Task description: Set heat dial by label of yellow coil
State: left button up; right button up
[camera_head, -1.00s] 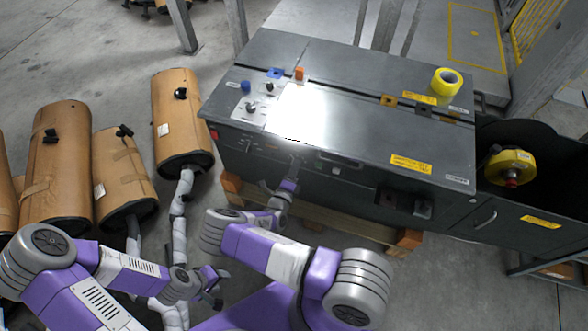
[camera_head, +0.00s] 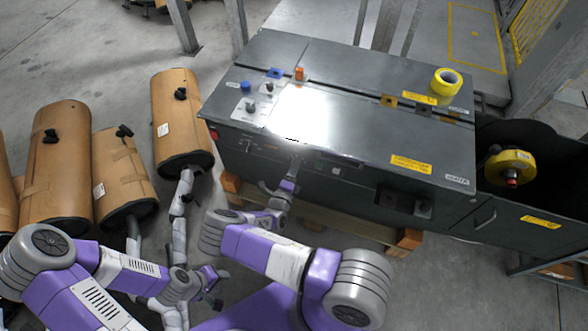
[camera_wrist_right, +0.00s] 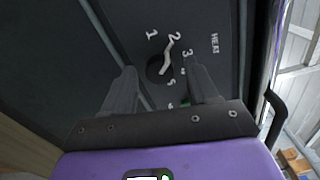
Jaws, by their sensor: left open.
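The heat dial (camera_wrist_right: 160,68) is a dark round knob on a dark panel in the right wrist view. Its white pointer line leans toward the 2, and "HEAT" is printed to the right. My right gripper (camera_wrist_right: 162,78) has its two fingers apart, one on each side of the dial; contact is unclear. In the head view my right gripper (camera_head: 285,178) is at the machine's front face and hides the dial. The yellow coil (camera_head: 510,166) sits on a spindle at the machine's right; its label is unreadable. My left gripper (camera_head: 213,284) is open and empty, low at the left.
Several brown wrapped mufflers (camera_head: 182,115) stand to the left. A wooden pallet (camera_head: 330,222) lies under the machine.

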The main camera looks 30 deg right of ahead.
jog(key=p+v, duration=0.2)
jog(key=v, duration=0.5)
jog(key=shift+s+a, duration=0.2)
dwell(0.4)
